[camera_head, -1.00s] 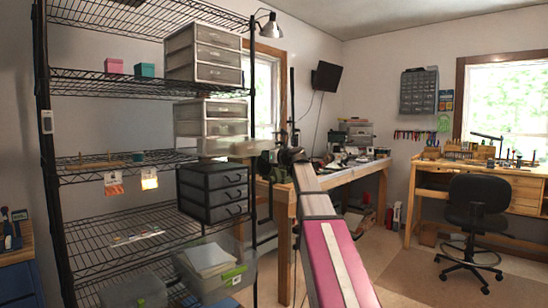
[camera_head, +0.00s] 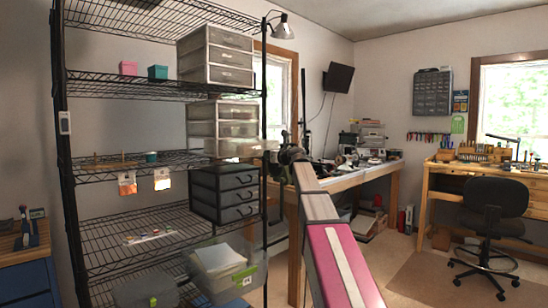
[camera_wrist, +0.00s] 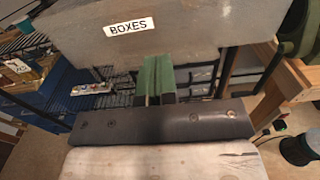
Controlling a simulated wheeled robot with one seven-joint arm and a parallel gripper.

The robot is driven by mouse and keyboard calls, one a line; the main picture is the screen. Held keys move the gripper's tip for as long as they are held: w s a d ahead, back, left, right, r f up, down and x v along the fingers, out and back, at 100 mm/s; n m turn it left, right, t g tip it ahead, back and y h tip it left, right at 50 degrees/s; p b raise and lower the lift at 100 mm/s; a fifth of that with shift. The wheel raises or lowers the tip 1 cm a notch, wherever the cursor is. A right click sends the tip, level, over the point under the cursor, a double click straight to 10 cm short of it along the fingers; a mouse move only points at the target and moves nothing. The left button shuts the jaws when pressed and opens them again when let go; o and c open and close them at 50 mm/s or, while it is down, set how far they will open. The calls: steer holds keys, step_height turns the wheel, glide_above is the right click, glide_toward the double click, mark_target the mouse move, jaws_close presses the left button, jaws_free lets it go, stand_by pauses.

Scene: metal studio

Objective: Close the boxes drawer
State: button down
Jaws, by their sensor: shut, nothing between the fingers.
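The drawer labelled BOXES (camera_wrist: 190,30) fills the top of the wrist view, its grey front facing me. In the head view, the pulled-out drawer (camera_head: 243,147) is the bottom one of the middle light drawer unit (camera_head: 222,118), sticking out toward the right. My gripper (camera_wrist: 158,72) is shut and empty, its green fingers side by side. The fingertips reach the lower edge of the drawer front in the wrist view; I cannot tell whether they touch. In the head view my arm hides part of the area beside the drawer.
The wire shelf rack (camera_head: 62,185) also holds an upper drawer unit (camera_head: 215,55) and a dark drawer unit (camera_head: 224,192). A clear bin (camera_head: 222,272) sits low. A workbench (camera_head: 350,178) stands behind my arm. An office chair (camera_head: 488,205) is at the right.

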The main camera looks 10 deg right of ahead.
steer(key=x, duration=1.6)
steer(key=shift+w+a, duration=0.1)
steer(key=shift+w, duration=0.15)
steer(key=shift+w+a, duration=0.15)
steer(key=shift+w, duration=0.1)
